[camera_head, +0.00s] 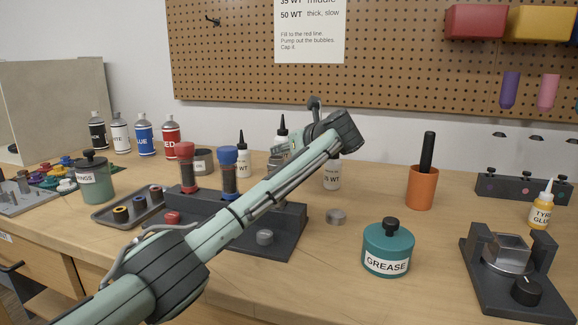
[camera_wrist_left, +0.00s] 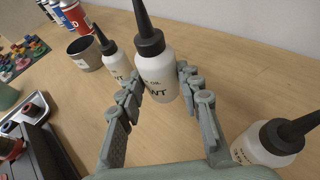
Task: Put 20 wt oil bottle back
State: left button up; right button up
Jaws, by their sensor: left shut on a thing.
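A white oil bottle with a black pointed cap (camera_wrist_left: 156,72) stands upright between the fingers of my left gripper (camera_wrist_left: 160,84), which is shut on it. Its label shows "OIL" and "WT"; the number is not readable. In the head view only its dark cap (camera_head: 282,133) shows clearly, behind my left gripper (camera_head: 284,148). I cannot tell if its base touches the table. A similar bottle (camera_wrist_left: 116,64) stands to its left, also in the head view (camera_head: 242,167). Another (camera_wrist_left: 262,146) stands to its right, partly behind my arm in the head view (camera_head: 332,178). My right gripper is not in view.
A dark shock stand (camera_head: 285,240) with red- and blue-capped shocks lies under my left arm. A grey tin (camera_head: 203,161) and several spray cans (camera_head: 144,137) stand to the left. An orange cup (camera_head: 421,188) and teal grease jar (camera_head: 388,247) stand right.

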pick_arm(q)
jog(key=shift+d+f, duration=0.15)
jog(key=shift+d, duration=0.15)
notch_tip(320, 180, down, 4)
jog(key=shift+r, duration=0.1)
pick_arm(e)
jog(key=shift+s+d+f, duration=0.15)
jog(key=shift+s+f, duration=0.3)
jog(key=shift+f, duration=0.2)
pick_arm(q)
jog(key=shift+f, duration=0.25)
jog(key=o, duration=1.2)
